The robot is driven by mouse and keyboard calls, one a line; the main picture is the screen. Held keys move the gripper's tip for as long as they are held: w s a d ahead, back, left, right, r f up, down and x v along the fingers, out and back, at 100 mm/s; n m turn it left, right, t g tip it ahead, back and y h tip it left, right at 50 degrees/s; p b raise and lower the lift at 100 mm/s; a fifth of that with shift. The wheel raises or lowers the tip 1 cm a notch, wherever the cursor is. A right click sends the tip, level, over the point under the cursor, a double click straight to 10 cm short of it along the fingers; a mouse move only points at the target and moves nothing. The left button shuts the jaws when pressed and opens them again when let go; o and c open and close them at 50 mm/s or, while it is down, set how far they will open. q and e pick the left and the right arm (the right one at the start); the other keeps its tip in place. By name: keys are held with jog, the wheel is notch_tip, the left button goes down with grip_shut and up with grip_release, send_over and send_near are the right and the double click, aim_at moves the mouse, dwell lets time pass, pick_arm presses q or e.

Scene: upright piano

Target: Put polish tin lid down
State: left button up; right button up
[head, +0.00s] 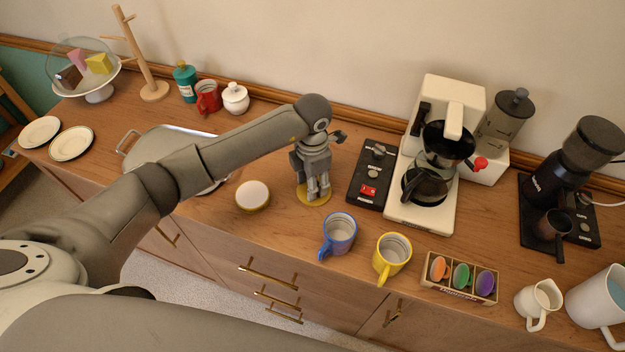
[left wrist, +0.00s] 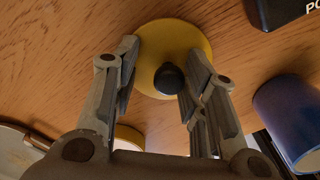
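The polish tin lid is a round yellow disc with a black knob. In the head view the lid (head: 303,199) shows below my left gripper (head: 316,190), flat on or very near the counter. In the left wrist view the lid (left wrist: 178,37) has its knob between the two fingers of the left gripper (left wrist: 164,58), with a gap on each side, so the gripper is open around it. The open polish tin (head: 252,196), yellow-rimmed with pale contents, stands left of the lid. My right gripper is not in view.
A black control panel (head: 371,174) and a coffee machine (head: 427,212) stand right of the lid. A blue mug (head: 339,234) and a yellow mug (head: 391,259) are in front to the right. A tray (head: 172,134) lies behind my left arm. Bare wood surrounds the lid.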

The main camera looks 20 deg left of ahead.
pick_arm(q)
jog(key=shift+r, duration=0.55)
notch_tip(320, 180, up, 11)
jog(key=b, duration=0.3)
jog(key=shift+r, duration=0.15)
